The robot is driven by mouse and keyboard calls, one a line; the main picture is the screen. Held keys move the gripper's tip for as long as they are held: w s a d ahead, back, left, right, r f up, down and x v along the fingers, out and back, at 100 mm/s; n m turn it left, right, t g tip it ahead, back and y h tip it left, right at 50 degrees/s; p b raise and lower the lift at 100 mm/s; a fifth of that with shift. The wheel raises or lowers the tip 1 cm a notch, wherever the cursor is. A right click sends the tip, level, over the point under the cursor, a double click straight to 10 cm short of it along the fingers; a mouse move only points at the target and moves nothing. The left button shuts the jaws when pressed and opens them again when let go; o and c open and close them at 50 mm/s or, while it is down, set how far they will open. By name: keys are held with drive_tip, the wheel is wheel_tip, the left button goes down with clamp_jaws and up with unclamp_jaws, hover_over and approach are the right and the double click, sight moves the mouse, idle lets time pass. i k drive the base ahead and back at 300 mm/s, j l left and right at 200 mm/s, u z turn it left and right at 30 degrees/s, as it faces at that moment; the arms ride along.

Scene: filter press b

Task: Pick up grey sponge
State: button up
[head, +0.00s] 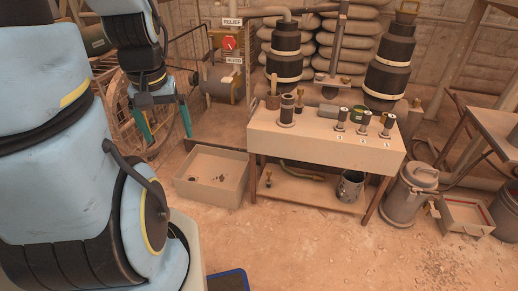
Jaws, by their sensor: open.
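My gripper (169,136) hangs at the upper left with its two teal fingers apart and nothing visible between them. It is above the floor, left of the table (275,139) and up from the open box (209,189). I cannot clearly make out a grey sponge. A small greyish block (328,110) lies on the tabletop between a dark cylinder and the numbered row of cylinders, but it is too small to identify. My gripper is well apart from it.
The tabletop holds a dark cylinder (287,109) and several small cylinders at its right end. A metal bucket (350,186) stands on the lower shelf. A lidded grey can (410,192) stands right of the table. The floor in front is mostly clear.

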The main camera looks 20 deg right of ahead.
sight(329, 111)
drive_tip(key=i+l+u, duration=0.1)
drive_tip(key=l, duration=0.45)
drive_tip(key=i+l+u, duration=0.15)
drive_tip(key=l, duration=0.45)
drive_tip(key=i+l+u, duration=0.1)
drive_tip(key=l, duration=0.45)
drive_tip(key=i+l+u, duration=0.1)
drive_tip(key=l, duration=0.5)
